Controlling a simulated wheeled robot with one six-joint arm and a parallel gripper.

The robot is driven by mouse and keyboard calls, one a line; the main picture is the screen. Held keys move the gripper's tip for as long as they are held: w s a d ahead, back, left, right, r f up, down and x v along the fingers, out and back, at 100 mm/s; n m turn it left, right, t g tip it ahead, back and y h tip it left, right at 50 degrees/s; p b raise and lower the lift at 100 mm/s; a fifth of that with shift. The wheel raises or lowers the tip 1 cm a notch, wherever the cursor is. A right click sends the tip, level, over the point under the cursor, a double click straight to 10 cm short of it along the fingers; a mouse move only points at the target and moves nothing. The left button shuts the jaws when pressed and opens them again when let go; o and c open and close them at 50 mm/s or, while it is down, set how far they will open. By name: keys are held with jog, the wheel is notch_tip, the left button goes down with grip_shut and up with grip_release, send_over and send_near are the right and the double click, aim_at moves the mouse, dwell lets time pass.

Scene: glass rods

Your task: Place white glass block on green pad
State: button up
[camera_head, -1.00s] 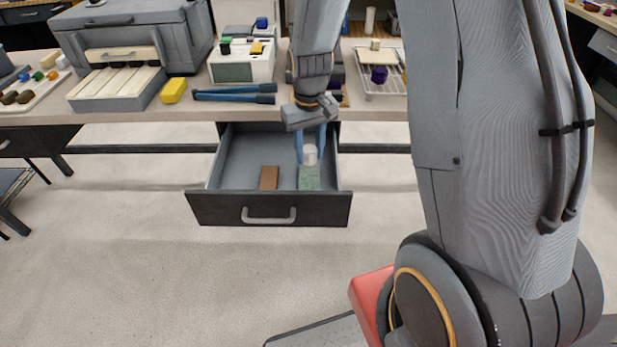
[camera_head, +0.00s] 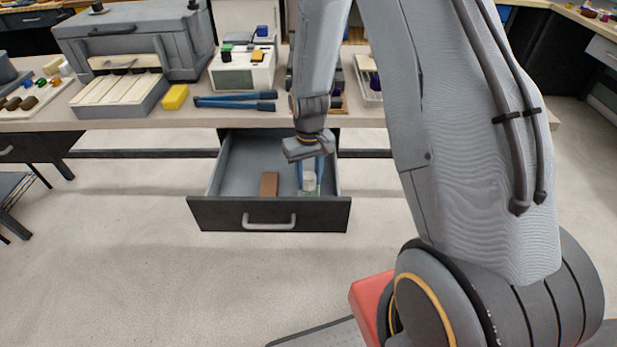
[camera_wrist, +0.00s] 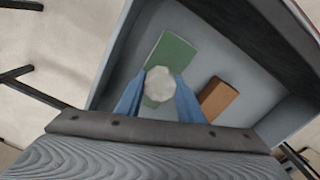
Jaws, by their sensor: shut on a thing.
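The white glass block (camera_head: 309,180) is between the blue fingers of my gripper (camera_head: 310,176), inside the open drawer (camera_head: 230,165). It also shows in the wrist view (camera_wrist: 159,85), with the fingers (camera_wrist: 160,98) shut on its two sides. The green pad (camera_wrist: 172,52) lies on the drawer floor, and the block overlaps it in that view. In the head view little of the pad (camera_head: 308,194) shows, under the block and fingers. I cannot tell whether the block touches the pad.
A brown block (camera_head: 269,184) lies in the drawer, left of the pad in the head view. The drawer walls stand close around my gripper. Blue tongs (camera_head: 235,101), a yellow block (camera_head: 175,97) and a white device (camera_head: 241,72) are on the bench above.

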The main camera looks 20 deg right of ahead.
aim_at(309, 176)
jog(key=shift+f, duration=0.15)
jog(key=o, duration=1.2)
jog(key=shift+c, duration=0.2)
notch_tip(309, 176, up, 11)
jog(key=b, duration=0.2)
jog(key=s+r, duration=0.3)
jog(key=s, duration=0.5)
jog(key=s+r+m, duration=0.1)
jog(key=s+r, duration=0.2)
jog(key=s, duration=0.6)
jog(key=shift+s, duration=0.15)
jog(key=shift+a+r, duration=0.1)
